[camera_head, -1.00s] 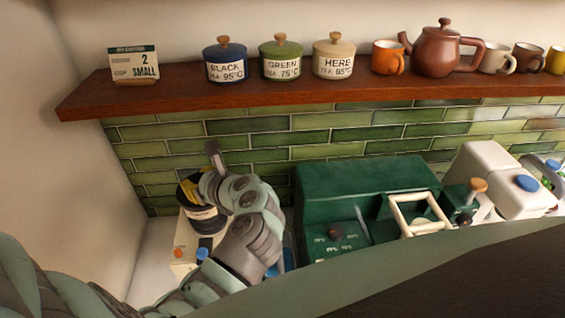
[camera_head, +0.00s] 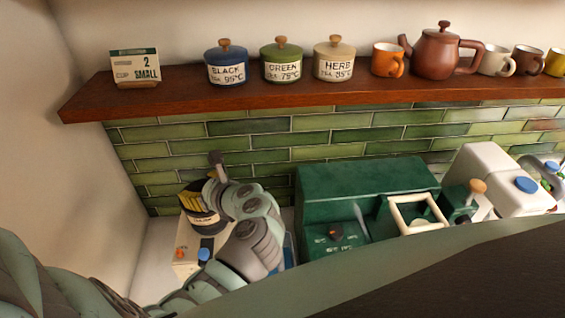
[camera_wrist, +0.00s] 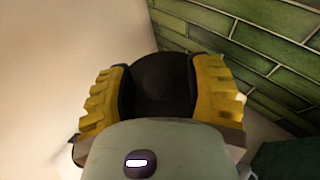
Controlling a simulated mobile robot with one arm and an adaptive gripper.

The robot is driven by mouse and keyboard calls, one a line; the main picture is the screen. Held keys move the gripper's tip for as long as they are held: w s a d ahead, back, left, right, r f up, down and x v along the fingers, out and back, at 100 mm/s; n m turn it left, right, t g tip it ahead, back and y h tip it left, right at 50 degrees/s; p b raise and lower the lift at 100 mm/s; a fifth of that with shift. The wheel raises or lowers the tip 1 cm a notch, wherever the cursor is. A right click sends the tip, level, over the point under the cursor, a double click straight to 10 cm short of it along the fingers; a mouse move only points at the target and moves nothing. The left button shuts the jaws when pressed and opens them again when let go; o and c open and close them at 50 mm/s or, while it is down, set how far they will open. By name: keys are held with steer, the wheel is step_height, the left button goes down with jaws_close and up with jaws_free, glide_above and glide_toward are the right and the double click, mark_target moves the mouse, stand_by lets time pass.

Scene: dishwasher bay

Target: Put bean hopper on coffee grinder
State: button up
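The bean hopper (camera_head: 207,221) is a black round container with a pale label band, at the left in the head view. It is over the coffee grinder (camera_head: 184,259), a cream box with an orange knob, and looks tilted. My gripper (camera_head: 200,194) has its yellow fingers around the hopper's upper part. In the wrist view the hopper's dark round top (camera_wrist: 158,82) fills the space between both fingers, which press against its sides. The joint between hopper and grinder is mostly hidden by my arm, so I cannot tell whether it is seated.
A green machine (camera_head: 355,185) stands close to the right of my arm. A wooden shelf (camera_head: 300,98) with canisters, a teapot (camera_head: 436,52) and cups runs above. The left wall (camera_head: 85,185) and green tiled back wall (camera_head: 255,140) are close to the hopper.

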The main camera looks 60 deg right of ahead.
steer(key=shift+r, duration=0.15)
steer(key=b+v, duration=0.4)
steer(key=v, duration=0.8)
steer(key=shift+s, duration=0.1)
stand_by(0.4)
